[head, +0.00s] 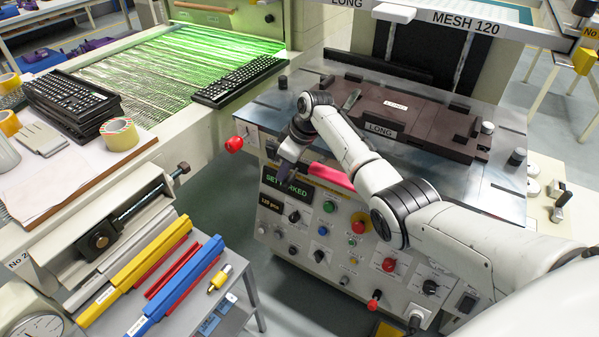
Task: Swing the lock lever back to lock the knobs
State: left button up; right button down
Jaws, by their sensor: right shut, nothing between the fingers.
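A pink-red bar (331,176) lies along the upper front of the printing machine, partly behind my right arm. It may be the lock lever, but I cannot tell for sure. Small dark knobs, such as one on the left of the control panel (294,216), sit on the sloping front. My right gripper (284,187) is shut and empty, pointing down in front of the panel's upper left, beside the display, which it partly covers. I cannot tell if it touches anything. My left gripper is not in view.
A red ball handle (234,144) sticks out left of the panel. A dark LONG fixture (425,118) lies on the metal machine bed (275,99). A green-lit conveyor (190,62) runs at the back left. A grey side table (240,318) with coloured bars stands at the lower left.

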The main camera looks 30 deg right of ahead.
jog(key=shift+s+d+n+y, duration=0.2)
jog(key=shift+s+n+y, duration=0.15)
jog(key=shift+n, duration=0.55)
jog(key=shift+s+d+n+g, duration=0.2)
jog(key=shift+n+g, duration=0.1)
jog(key=shift+n, duration=0.1)
jog(key=shift+s+d+n, duration=0.15)
jog(key=shift+s+n, duration=0.1)
jog(key=shift+n, duration=0.25)
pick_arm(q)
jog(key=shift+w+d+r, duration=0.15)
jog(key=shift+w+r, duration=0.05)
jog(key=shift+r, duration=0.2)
pick_arm(e)
jog(key=shift+s+d, duration=0.3)
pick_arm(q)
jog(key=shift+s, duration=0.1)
